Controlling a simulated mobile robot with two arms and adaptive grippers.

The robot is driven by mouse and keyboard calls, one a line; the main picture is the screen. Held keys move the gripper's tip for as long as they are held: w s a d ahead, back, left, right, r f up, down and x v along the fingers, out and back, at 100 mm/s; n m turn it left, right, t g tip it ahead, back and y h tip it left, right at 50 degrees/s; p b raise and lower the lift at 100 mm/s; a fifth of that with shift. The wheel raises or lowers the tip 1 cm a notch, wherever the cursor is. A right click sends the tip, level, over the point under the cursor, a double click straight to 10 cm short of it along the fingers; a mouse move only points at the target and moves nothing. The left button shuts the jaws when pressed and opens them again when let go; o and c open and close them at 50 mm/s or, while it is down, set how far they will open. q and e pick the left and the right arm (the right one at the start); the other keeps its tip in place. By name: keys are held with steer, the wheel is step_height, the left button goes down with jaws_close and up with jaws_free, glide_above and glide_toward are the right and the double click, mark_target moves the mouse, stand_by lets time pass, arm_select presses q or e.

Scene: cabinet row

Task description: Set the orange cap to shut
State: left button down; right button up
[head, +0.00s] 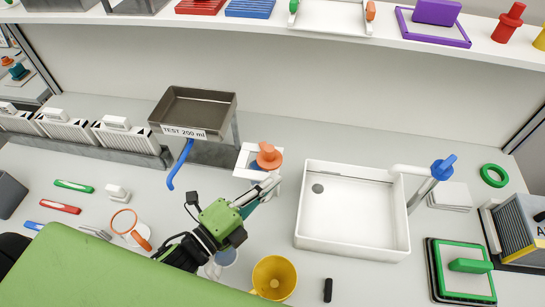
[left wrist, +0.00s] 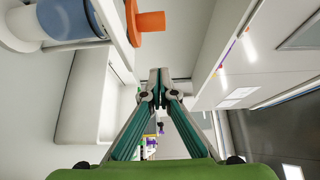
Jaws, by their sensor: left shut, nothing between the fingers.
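The orange cap (head: 268,155) sits at the white square holder (head: 245,160) on the counter, left of the white sink. In the left wrist view the orange cap (left wrist: 150,22) is at the top, on a white plate edge, with a blue round part (left wrist: 70,20) on the plate's other side. My left gripper (head: 274,181) is just in front of and below the cap in the head view. In the left wrist view its fingertips (left wrist: 160,76) meet with nothing between them, apart from the cap. My right gripper is not in view.
A grey tray labelled TEST 200 ml (head: 195,108) stands behind left, with a blue spout (head: 180,163). The white sink (head: 350,208) and its blue-handled tap (head: 443,167) are to the right. A yellow cup (head: 274,276) stands in front. A shelf (head: 330,35) runs above.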

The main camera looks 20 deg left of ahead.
mark_target(272, 168)
arm_select(q)
steer(key=w+p, duration=0.2)
steer(key=w, duration=0.3)
steer(key=shift+w+a+p, duration=0.1)
steer(key=shift+w+p, duration=0.25)
steer(key=shift+w, duration=0.05)
steer(key=shift+a, duration=0.55)
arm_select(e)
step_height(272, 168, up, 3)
arm_select(q)
steer(key=shift+d, duration=0.1)
steer(key=shift+s+a+m+h, duration=0.1)
steer(key=shift+a+m+h, duration=0.2)
steer(key=shift+h, duration=0.1)
steer(key=shift+g, duration=0.3)
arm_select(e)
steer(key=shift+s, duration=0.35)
